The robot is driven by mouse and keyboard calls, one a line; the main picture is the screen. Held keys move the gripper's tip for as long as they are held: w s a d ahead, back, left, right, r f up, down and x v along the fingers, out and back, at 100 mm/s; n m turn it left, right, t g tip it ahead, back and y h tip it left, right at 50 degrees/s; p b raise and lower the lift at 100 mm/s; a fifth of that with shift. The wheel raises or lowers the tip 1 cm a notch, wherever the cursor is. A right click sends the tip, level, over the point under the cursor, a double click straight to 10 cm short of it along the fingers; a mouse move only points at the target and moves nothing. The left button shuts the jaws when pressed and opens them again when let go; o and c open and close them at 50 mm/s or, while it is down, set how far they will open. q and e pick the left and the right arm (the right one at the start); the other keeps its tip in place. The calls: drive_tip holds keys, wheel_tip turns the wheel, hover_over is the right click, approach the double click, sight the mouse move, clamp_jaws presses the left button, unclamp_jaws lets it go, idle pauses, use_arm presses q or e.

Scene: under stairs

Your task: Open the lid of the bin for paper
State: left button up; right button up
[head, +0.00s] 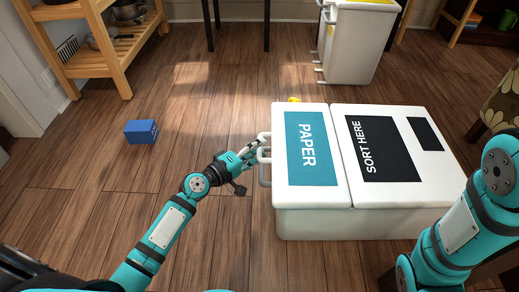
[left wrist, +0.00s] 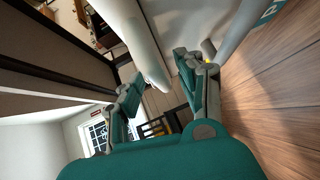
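The white bin has a shut lid with a teal PAPER label (head: 311,148) on its left section, beside the section with a black SORT HERE label (head: 383,148). Pale bar handles (head: 265,176) stick out from its left side. My left gripper (head: 256,150) is at the handles, low beside the paper lid's left edge. In the left wrist view the gripper (left wrist: 160,72) has its fingers spread, with a pale curved bar (left wrist: 145,45) reaching between or just beyond the tips; I cannot tell if they touch. My right arm shows at the right, but its gripper is out of view.
A blue box (head: 141,131) lies on the wooden floor at the left. A wooden shelf (head: 110,45) stands behind it. Another white bin (head: 350,45) stands at the back. A patterned chair (head: 503,100) is at the right edge. Floor left of the bin is mostly clear.

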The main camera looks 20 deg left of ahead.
use_arm(q)
drive_tip(key=shift+w+d+f, duration=0.1)
drive_tip(key=shift+w+d, duration=0.15)
drive_tip(key=shift+w, duration=0.25)
clamp_jaws()
